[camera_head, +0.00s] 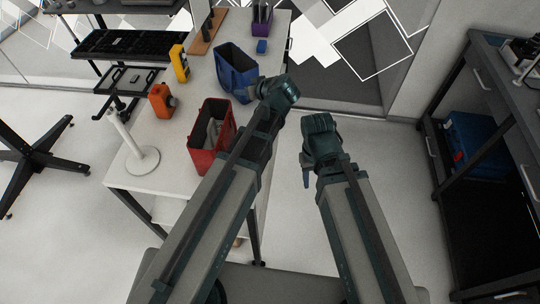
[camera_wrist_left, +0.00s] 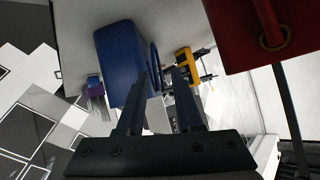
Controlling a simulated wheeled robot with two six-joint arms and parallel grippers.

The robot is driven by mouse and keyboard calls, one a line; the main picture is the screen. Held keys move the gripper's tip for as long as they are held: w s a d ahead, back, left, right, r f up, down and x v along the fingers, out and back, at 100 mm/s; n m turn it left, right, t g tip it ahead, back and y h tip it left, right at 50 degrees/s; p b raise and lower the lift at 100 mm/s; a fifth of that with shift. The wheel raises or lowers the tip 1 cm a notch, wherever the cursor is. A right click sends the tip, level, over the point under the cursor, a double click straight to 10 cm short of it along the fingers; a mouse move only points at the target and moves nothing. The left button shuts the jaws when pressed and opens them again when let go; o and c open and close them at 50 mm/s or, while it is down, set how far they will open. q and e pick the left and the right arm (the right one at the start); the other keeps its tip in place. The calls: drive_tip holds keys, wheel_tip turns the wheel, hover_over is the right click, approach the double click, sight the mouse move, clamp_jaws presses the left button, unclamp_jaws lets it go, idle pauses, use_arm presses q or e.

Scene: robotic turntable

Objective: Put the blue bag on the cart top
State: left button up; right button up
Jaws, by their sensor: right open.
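The blue bag (camera_head: 230,72) stands upright and open-topped on the white tabletop (camera_head: 185,125), near its right edge. My left gripper (camera_head: 258,90) is beside the bag's right side. In the left wrist view the bag (camera_wrist_left: 118,60) lies ahead and to the left, with a thin dark handle loop (camera_wrist_left: 154,62) in front of the gap between the fingers (camera_wrist_left: 162,80). The fingers are apart and hold nothing visible. My right gripper (camera_head: 306,178) hangs over the floor, away from the table, its fingers mostly hidden. A black tiered cart (camera_head: 130,43) stands at the upper left.
A dark shelf unit (camera_head: 490,130) is at right. Open floor lies between.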

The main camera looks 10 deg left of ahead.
use_arm(q)
drive_tip(key=s+d+f+m+g+h, duration=0.1)
drive_tip(key=s+f, duration=0.1)
drive_tip(key=s, duration=0.1)
drive_tip(key=s+d+f+m+g+h, duration=0.1)
drive_tip(key=s+d+f, duration=0.1)
drive_tip(key=s, duration=0.2)
drive_tip(key=s+d+f+m+g+h, duration=0.1)
drive_tip(key=s+f+m, duration=0.1)
drive_tip(key=s, duration=0.1)
drive_tip(key=shift+s+d, duration=0.3)
drive_tip(key=s+d+f+m+g+h, duration=0.1)
drive_tip(key=s+d+m+g+h, duration=0.1)
drive_tip(key=s, duration=0.4)
drive_tip(key=s+d+f+m+g+h, duration=0.2)
drive_tip(key=s+d+m, duration=0.2)
drive_tip(key=s+d, duration=0.2)
drive_tip(key=shift+s+f+m+g, duration=0.25)
drive_tip(key=shift+s+m+g, duration=0.15)
drive_tip(key=shift+s, duration=0.25)
